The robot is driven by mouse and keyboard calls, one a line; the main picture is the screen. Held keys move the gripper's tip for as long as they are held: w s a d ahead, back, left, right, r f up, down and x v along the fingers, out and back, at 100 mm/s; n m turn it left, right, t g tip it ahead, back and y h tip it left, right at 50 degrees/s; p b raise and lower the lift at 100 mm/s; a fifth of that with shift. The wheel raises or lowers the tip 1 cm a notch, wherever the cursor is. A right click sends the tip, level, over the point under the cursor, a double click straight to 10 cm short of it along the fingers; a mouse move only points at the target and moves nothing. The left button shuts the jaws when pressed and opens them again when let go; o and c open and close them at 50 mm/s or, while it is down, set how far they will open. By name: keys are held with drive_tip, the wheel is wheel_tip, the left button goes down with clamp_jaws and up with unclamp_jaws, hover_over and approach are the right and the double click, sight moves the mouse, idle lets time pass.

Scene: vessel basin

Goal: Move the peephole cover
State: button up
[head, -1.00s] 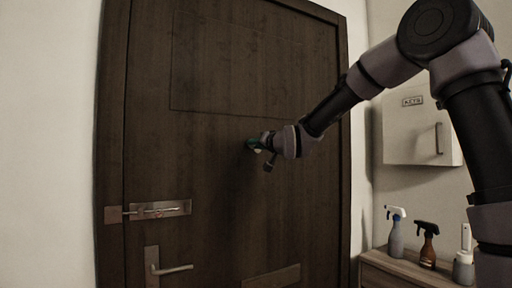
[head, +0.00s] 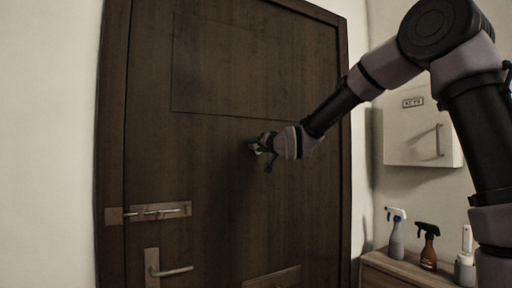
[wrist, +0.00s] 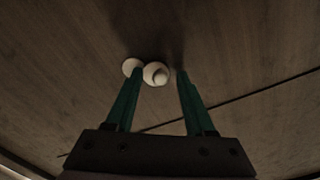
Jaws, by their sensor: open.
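The peephole fitting is on the dark wooden door (head: 210,190). In the wrist view it shows as two pale round pieces side by side. One, with a raised round knob (wrist: 158,76), lies between the fingertips and looks like the cover. The other, a plain pale disc (wrist: 130,66), is partly behind the left finger. My gripper (wrist: 159,72) is open, its teal fingers on either side of the knobbed piece. I cannot tell whether a finger touches it. In the head view my gripper (head: 256,146) is at the door's middle and hides the fitting.
A slide bolt (head: 160,210) and a lever handle (head: 172,271) are at the door's lower left. A wall cabinet (head: 420,135) hangs at the right. Below it, spray bottles (head: 396,238) stand on a wooden cabinet (head: 395,273). The door around my gripper is clear.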

drive_tip(key=v, duration=1)
drive_tip(key=shift+s+d, duration=0.25)
drive_tip(key=shift+s, duration=0.1)
drive_tip(key=s+d+f+m+g+h, duration=0.1)
drive_tip(key=s+d+f+h, duration=0.15)
drive_tip(key=d, duration=0.45)
drive_tip(key=s+d+f+m+g+h, duration=0.1)
drive_tip(key=s+d+f+h, duration=0.1)
drive_tip(key=s+d+h, duration=0.3)
drive_tip(key=s+d+f+m+g+h, duration=0.1)
drive_tip(key=s+d+f+m, duration=0.1)
drive_tip(key=d, duration=0.6)
drive_tip(key=s+d+f+g, duration=0.2)
drive_tip(key=s+d+f, duration=0.1)
drive_tip(key=s, duration=0.5)
drive_tip(key=s+d+f+g, duration=0.3)
drive_tip(key=s, duration=0.5)
drive_tip(key=shift+f+m+y, duration=0.25)
drive_tip(key=shift+m+y, duration=0.1)
drive_tip(key=shift+m, duration=0.05)
drive_tip(key=shift+d, duration=0.1)
